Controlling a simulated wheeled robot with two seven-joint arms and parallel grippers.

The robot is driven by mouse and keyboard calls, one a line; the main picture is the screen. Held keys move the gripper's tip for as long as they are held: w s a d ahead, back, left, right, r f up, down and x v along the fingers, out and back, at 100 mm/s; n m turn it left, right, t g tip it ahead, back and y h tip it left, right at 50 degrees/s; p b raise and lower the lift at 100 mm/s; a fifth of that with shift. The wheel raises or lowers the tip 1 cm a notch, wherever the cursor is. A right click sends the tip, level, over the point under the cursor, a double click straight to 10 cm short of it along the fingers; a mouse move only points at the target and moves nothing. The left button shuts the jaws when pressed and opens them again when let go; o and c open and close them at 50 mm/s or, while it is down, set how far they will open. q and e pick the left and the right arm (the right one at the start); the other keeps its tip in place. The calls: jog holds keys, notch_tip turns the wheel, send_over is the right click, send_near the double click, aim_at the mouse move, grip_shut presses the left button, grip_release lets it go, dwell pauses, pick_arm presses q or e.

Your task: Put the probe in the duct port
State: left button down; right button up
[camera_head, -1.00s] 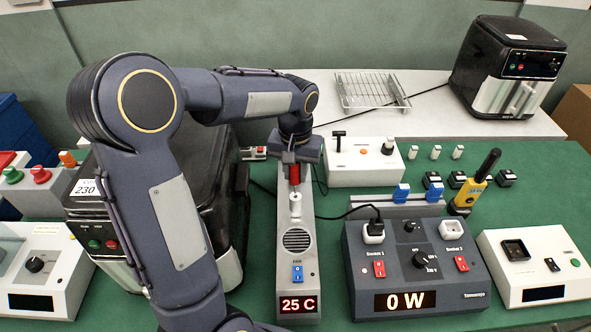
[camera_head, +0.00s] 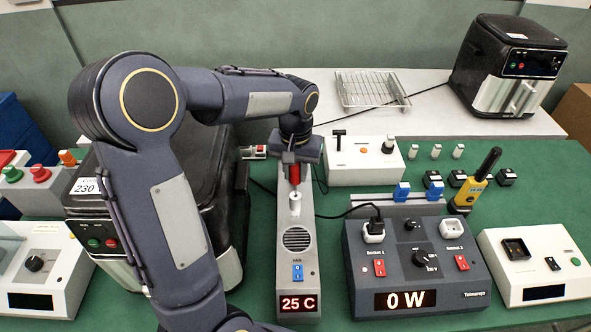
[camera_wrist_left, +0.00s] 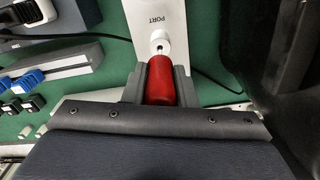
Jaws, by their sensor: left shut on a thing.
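The probe, with a red handle (camera_head: 294,173), is held in my left gripper (camera_head: 293,164) above the far end of the long grey duct unit (camera_head: 298,268). In the left wrist view the red handle (camera_wrist_left: 160,82) sits between both fingers of the left gripper (camera_wrist_left: 159,84). The white round duct port (camera_wrist_left: 160,42), beside the label PORT, is directly in front of the handle's end. A short thin tip shows at the port; how deep it sits cannot be told. The port also shows below the handle in the head view (camera_head: 295,200). My right gripper is not in view.
A dark socket box (camera_head: 418,268) reading 0 W stands right of the duct unit, with a black cable plugged in. A black fryer (camera_head: 228,180) is close on the left, partly behind my arm. A white box (camera_head: 365,163) stands behind right.

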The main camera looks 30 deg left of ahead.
aim_at(296, 193)
pick_arm(q)
jog(key=shift+f+b, duration=2)
jog(key=shift+f, duration=0.65)
dwell(0.4)
jog(key=c, duration=1.1)
grip_release()
jog(key=shift+r, duration=0.1)
jog(key=shift+r, duration=0.1)
jog(key=shift+r+p, duration=2.55)
jog(key=shift+r, duration=0.35)
notch_tip(296, 193, up, 8)
jog(key=shift+f+b, duration=0.1)
jog(key=shift+b, duration=0.35)
